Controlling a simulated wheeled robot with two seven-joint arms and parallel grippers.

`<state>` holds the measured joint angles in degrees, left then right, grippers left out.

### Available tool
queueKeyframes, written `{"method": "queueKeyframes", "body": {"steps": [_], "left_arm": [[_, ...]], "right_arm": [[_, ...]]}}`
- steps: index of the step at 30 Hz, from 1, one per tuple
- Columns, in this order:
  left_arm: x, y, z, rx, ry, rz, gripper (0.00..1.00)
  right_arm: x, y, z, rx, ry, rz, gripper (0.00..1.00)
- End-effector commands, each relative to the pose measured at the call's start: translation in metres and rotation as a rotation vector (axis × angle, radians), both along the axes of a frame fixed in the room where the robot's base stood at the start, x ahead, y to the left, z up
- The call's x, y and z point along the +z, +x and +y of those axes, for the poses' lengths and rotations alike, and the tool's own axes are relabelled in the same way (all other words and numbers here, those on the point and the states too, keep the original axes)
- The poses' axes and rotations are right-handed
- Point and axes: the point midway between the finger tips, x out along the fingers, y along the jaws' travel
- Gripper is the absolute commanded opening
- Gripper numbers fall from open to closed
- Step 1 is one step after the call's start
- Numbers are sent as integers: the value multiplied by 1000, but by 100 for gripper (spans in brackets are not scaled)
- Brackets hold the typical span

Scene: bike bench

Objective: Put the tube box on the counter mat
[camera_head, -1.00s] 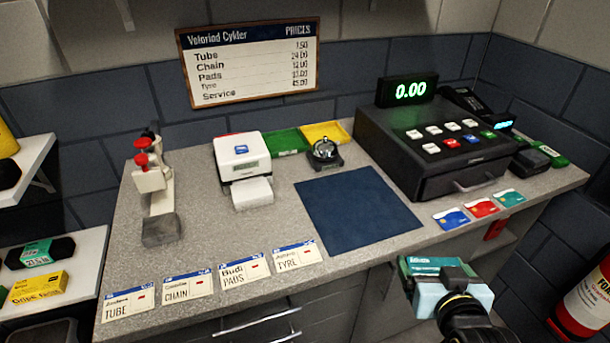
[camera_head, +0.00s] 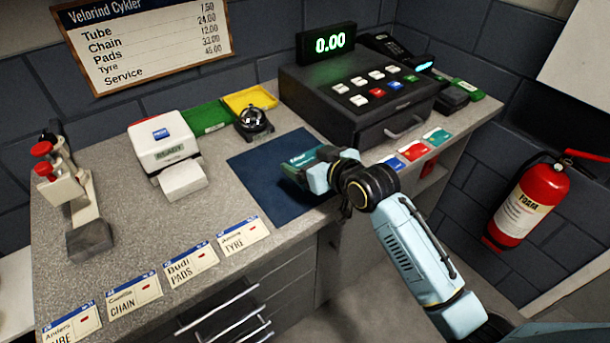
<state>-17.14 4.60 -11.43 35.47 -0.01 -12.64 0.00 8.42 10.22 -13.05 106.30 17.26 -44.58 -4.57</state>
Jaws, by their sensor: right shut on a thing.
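The dark blue counter mat (camera_head: 252,178) lies flat on the grey counter in front of the bell. The tube box (camera_head: 299,163), dark with a teal-green label, is in my right gripper (camera_head: 314,170) at the right part of the mat. The gripper is shut on the box and hides part of it. I cannot tell whether the box touches the mat or is held just above it. My left gripper is not in view.
The cash register (camera_head: 350,105) stands right behind the box, with cards (camera_head: 414,151) along the counter edge. A bell (camera_head: 253,121), a card printer (camera_head: 163,145) and name cards (camera_head: 190,264) stand left. The mat's left part is clear.

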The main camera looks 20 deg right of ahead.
Motion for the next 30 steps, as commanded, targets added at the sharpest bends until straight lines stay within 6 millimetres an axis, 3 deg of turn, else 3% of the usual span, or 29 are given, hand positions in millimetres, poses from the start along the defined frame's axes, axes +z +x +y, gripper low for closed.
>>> {"method": "queueKeyframes", "body": {"steps": [13,25,26,28,30], "left_arm": [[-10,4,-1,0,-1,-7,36],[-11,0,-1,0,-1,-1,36],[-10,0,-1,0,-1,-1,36],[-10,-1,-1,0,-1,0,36],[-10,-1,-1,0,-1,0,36]], "right_arm": [[-51,0,0,-1,1,-1,60],[-57,0,0,-1,1,-3,60],[-57,0,0,-1,0,-2,91],[-57,0,0,-1,0,-2,100],[-57,0,0,-1,0,-2,100]]}}
